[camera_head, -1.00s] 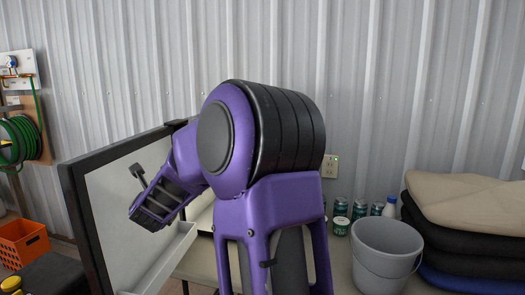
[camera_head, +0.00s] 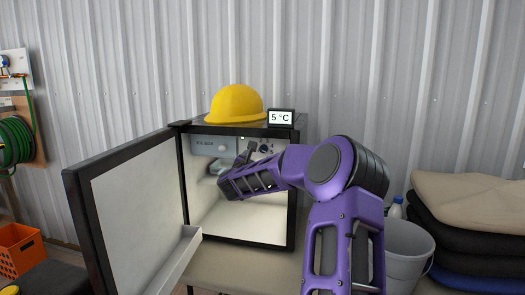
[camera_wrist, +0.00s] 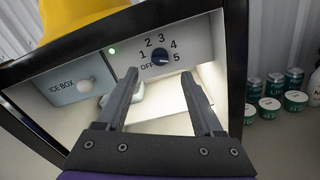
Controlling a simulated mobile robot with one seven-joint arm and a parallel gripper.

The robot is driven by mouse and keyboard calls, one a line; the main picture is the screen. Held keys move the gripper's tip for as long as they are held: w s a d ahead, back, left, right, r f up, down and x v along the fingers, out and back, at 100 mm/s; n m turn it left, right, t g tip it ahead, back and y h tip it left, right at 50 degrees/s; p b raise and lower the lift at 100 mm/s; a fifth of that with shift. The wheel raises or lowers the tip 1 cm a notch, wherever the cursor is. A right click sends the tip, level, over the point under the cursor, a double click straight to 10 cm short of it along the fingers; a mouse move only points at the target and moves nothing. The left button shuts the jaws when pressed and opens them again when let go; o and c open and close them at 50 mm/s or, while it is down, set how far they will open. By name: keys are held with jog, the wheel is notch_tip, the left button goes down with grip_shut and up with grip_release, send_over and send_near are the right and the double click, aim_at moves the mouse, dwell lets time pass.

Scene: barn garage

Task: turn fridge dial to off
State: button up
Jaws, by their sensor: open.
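The small fridge (camera_head: 245,242) stands with its door (camera_head: 140,215) swung wide open to the left. The dark blue dial (camera_wrist: 160,57) sits on the light control panel inside its top, ringed by OFF and numbers 1 to 5. The dial also shows in the head view (camera_head: 264,148). Its pointer seems to face 5, but is hard to read. My gripper (camera_wrist: 158,77) is open and empty, its fingers pointing at the panel on either side below the dial, apparently apart from it. In the head view, my arm hides part of the interior.
A yellow hard hat (camera_head: 236,104) and a 5 °C display (camera_head: 281,117) sit on the fridge. The ice box cover (camera_wrist: 75,87) is left of the dial. A grey bucket (camera_head: 408,250) and folded fabric (camera_head: 465,195) stand right. Several green cans (camera_wrist: 272,88) also stand right.

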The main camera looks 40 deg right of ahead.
aim_at(263, 150)
jog(key=p+x, duration=0.1)
jog(key=x, duration=0.7)
grip_shut()
dwell(0.3)
